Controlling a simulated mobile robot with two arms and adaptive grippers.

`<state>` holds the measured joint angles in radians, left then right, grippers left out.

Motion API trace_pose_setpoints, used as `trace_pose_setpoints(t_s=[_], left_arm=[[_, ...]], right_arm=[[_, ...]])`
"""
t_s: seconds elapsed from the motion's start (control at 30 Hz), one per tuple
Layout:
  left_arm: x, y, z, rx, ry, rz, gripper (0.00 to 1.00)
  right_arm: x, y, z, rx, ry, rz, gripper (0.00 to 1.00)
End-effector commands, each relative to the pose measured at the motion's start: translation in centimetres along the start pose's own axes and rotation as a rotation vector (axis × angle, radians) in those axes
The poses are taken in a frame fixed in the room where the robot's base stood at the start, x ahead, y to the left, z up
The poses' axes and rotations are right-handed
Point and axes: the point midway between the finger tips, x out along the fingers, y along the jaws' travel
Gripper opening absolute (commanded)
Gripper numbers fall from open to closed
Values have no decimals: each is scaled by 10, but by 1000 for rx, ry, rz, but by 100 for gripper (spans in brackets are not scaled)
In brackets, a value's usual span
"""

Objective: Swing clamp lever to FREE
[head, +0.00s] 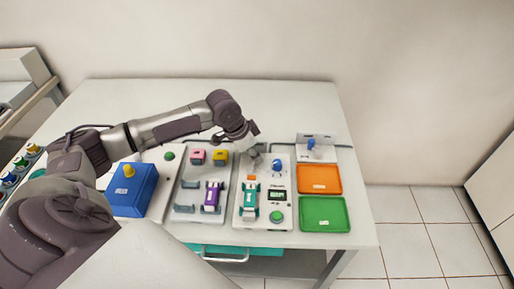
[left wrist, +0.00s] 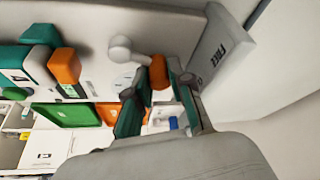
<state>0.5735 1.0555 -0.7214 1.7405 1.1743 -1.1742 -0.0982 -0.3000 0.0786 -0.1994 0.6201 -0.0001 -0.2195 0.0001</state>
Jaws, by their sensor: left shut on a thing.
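The clamp lever has an orange grip (left wrist: 158,72) and a pale round-ended arm (left wrist: 128,46) in the left wrist view. My left gripper (left wrist: 157,88) has its two fingers on either side of the orange grip and is shut on it. A grey block marked FREE (left wrist: 222,55) stands beside the right finger. In the head view my left gripper (head: 251,153) is at the back of the white console (head: 241,222), and it hides the lever there. My right gripper is not in view.
A teal-and-white device (head: 250,201) lies on the console near a blue knob (head: 277,165) and a green button (head: 276,216). Orange (head: 319,179) and green (head: 324,214) trays are to the right. A purple device (head: 212,197) and a blue box (head: 132,189) are to the left.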

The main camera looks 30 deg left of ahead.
Motion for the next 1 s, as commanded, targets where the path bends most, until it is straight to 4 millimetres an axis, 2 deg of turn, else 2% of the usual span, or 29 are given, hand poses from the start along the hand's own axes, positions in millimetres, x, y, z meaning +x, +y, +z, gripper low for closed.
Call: trace_pose_setpoints(t_s=[0.03, 0.5, 0.8, 1.0], left_arm=[[-9, -1, 0, -39, -8, -16, 0], [-14, -8, 14, -453, -8, -187, 0], [-16, -9, 24, -698, -8, -290, 0], [-16, -9, 30, -821, -7, -341, 0]], right_arm=[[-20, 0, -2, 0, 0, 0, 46], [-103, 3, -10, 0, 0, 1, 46], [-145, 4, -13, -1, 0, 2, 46], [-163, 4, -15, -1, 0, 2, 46]])
